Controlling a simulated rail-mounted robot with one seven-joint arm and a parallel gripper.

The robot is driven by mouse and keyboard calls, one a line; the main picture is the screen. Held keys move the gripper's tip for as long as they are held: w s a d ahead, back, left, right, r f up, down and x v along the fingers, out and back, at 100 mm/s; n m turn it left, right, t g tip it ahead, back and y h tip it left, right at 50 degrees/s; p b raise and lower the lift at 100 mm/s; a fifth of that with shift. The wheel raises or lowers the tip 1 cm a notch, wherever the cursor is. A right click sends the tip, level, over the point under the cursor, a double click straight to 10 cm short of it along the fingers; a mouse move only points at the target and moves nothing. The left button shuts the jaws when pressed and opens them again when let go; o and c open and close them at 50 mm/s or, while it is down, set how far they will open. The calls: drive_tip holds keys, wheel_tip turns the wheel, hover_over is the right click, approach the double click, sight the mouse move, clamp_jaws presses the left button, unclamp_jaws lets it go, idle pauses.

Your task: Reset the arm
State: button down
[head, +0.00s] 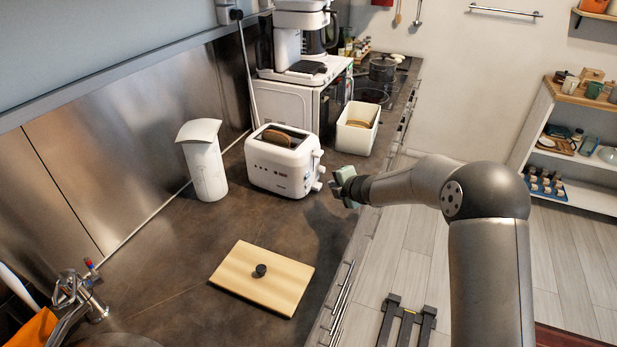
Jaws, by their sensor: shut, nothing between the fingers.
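My gripper (338,187) is at the end of my grey arm (425,180), which reaches in from the right and points left. The gripper is shut with nothing in it. It appears in front of the counter's front edge, just right of the white toaster (284,163); whether it touches the toaster's side I cannot tell. The toaster stands on the dark counter with a brown slice (276,139) showing in its slot.
A white canister (204,162) stands left of the toaster and an open white bin (357,130) behind it. A wooden lid (262,277) with a black knob lies on the counter in front. A coffee maker (302,45) sits on a white oven.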

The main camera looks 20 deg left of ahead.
idle(0.3)
drive_tip(key=s+d+r+m+t+h, duration=0.1)
drive_tip(key=d+r+m+h, duration=0.25)
drive_tip(key=d, duration=0.45)
drive_tip(key=s+d+r+m+t+h, duration=0.1)
drive_tip(key=d+r+m+h, duration=0.1)
drive_tip(key=d+r+m, duration=0.45)
drive_tip(key=s+d+r+m+g+h, duration=0.1)
drive_tip(key=s+d+m+h, duration=0.1)
drive_tip(key=s+d+m, duration=0.45)
drive_tip(key=s+d+r+m+g+h, duration=0.15)
drive_tip(key=s+d, duration=0.25)
drive_tip(key=d, duration=0.6)
drive_tip(key=s+d+m+g, duration=0.2)
drive_tip(key=s+m, duration=0.2)
drive_tip(key=s, duration=0.5)
drive_tip(key=s+d+f+m+g, duration=0.1)
drive_tip(key=s+d+m, duration=0.2)
drive_tip(key=s, duration=0.7)
drive_tip(key=s+d+f+m+g, duration=0.1)
drive_tip(key=s+d+m+g, duration=0.1)
drive_tip(key=s+m, duration=0.3)
drive_tip(key=s+d, duration=0.1)
drive_tip(key=s, duration=0.3)
drive_tip(key=shift+s+d+g, duration=0.15)
drive_tip(key=shift+s+g, duration=0.05)
drive_tip(key=shift+g, duration=0.15)
